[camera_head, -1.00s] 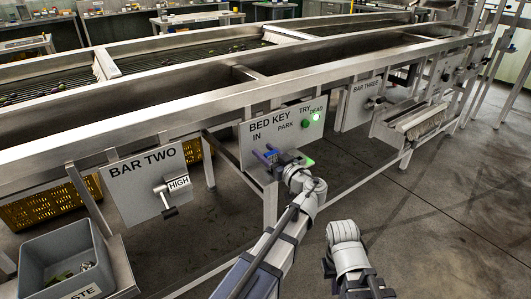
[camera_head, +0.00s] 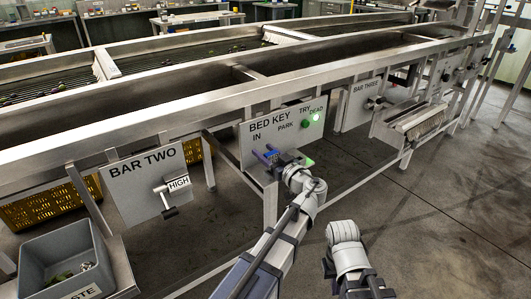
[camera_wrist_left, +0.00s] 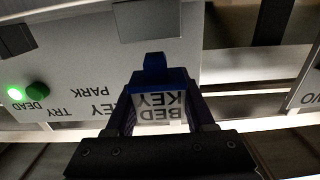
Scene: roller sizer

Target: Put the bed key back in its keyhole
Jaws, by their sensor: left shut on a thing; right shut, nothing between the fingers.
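The bed key (camera_head: 262,157) is blue; in the left wrist view the blue key (camera_wrist_left: 153,76) carries a pale tag reading BED KEY. My left gripper (camera_head: 277,158) is shut on it, close to the lower left of the grey BED KEY panel (camera_head: 287,139), below the word IN. The left gripper's fingers also show in the left wrist view (camera_wrist_left: 160,118). The keyhole is hidden by the key and gripper, and I cannot tell whether the key's tip is touching or inside it. My right arm stands at the lower middle; its fingers are hidden.
The panel has a lit green lamp (camera_head: 316,116) at DEAD and a green button (camera_head: 306,124). The BAR TWO panel (camera_head: 146,185) with a lever is to the left, BAR THREE (camera_head: 361,103) to the right. A grey waste bin (camera_head: 65,262) stands lower left. Floor at right is clear.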

